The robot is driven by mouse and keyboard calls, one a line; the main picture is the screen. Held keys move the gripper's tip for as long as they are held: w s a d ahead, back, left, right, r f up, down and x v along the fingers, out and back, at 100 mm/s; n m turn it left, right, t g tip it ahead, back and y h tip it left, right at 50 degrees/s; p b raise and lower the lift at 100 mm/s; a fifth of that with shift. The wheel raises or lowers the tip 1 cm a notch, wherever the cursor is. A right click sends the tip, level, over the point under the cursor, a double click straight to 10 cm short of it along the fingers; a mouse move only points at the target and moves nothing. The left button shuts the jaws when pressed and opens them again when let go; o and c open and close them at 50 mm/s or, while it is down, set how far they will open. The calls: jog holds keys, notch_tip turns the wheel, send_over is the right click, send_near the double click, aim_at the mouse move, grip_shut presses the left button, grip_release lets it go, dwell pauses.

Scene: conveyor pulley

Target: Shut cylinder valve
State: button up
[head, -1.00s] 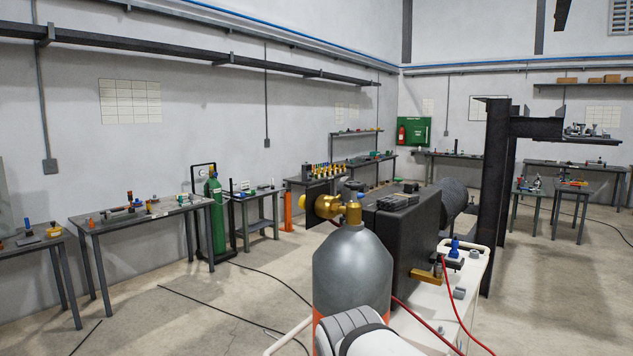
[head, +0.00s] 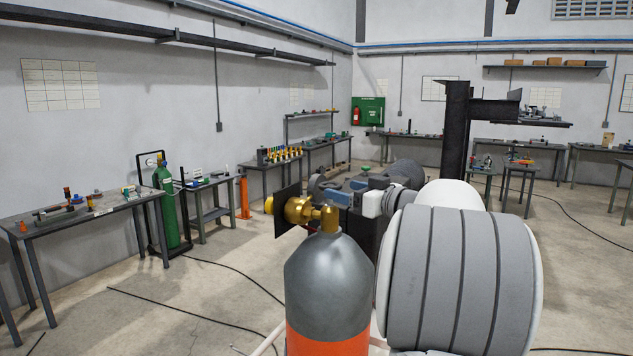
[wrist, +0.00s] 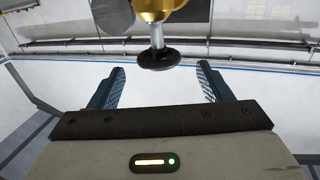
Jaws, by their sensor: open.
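The grey gas cylinder (head: 328,272) with an orange lower band stands upright in front of me in the head view. Its brass valve (head: 329,217) is on top, with a brass fitting reaching left. In the wrist view, the valve's round black handwheel (wrist: 158,60) sits on a short stem from the brass body (wrist: 160,12). My gripper (wrist: 160,70) is open and empty. Its two blue fingers are spread to either side of the handwheel, which appears just beyond the fingertips, not gripped. In the head view my gripper shows only partly behind the valve; the handwheel is not clear there.
A green cylinder (head: 166,207) stands on a stand by the left wall, apart from the grey one. Workbenches line the walls. A dark steel post (head: 457,130) rises behind my arm. Cables lie on the floor at left, which is otherwise clear.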

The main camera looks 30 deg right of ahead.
aim_at(325, 182)
jog(key=p+x, duration=0.2)
jog(key=x, duration=0.5)
jog(key=shift+w, duration=0.15)
jog(key=c, duration=1)
